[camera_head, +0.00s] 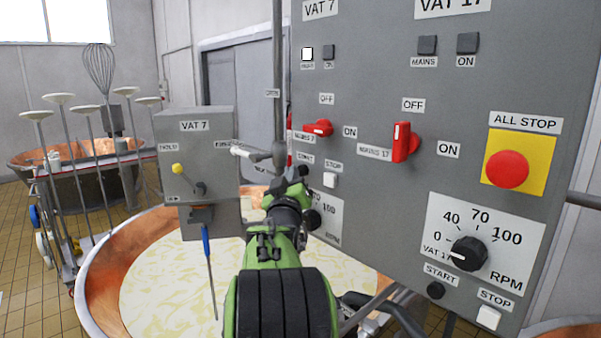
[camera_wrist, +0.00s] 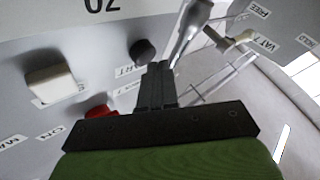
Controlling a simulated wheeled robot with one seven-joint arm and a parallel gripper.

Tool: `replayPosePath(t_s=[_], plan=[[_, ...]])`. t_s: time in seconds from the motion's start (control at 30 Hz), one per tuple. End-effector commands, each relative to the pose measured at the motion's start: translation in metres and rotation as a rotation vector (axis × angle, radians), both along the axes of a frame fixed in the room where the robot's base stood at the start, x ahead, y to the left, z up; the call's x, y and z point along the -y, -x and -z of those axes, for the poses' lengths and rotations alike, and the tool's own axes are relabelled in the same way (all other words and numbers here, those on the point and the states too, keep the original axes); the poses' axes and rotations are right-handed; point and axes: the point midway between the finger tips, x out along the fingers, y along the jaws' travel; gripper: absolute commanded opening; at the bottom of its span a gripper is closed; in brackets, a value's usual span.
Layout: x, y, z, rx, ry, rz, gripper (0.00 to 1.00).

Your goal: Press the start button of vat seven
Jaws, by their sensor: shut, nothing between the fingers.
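The grey control panel (camera_head: 380,120) has a VAT 7 column on its left and a VAT 17 column on its right. In the wrist view, where the panel appears turned over, vat seven's round black start button (camera_wrist: 142,52) is beside its START label. My gripper (camera_wrist: 157,68) is shut and empty, its tips over part of that label, close to the button; contact cannot be told. In the head view my gripper (camera_head: 300,176) covers the start button. The white stop button (camera_head: 330,180) is just right of it and also shows in the wrist view (camera_wrist: 50,80).
The red MAINS 7 switch (camera_head: 318,128) lies sideways, and the white lamp (camera_head: 307,53) above is lit. Vat 17's start button (camera_head: 436,290) and the red all-stop button (camera_head: 507,169) are at right. A metal shaft (camera_head: 279,80) and VAT 7 box (camera_head: 205,140) stand left.

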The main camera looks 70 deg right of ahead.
Motion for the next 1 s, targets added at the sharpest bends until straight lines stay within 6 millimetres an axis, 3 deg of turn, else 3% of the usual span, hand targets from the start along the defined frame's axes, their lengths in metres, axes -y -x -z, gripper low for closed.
replayPosePath(t_s=[1.0], plan=[[0.010, 0.005, 0.000, 0.000, -0.001, 0.001, 0.00]])
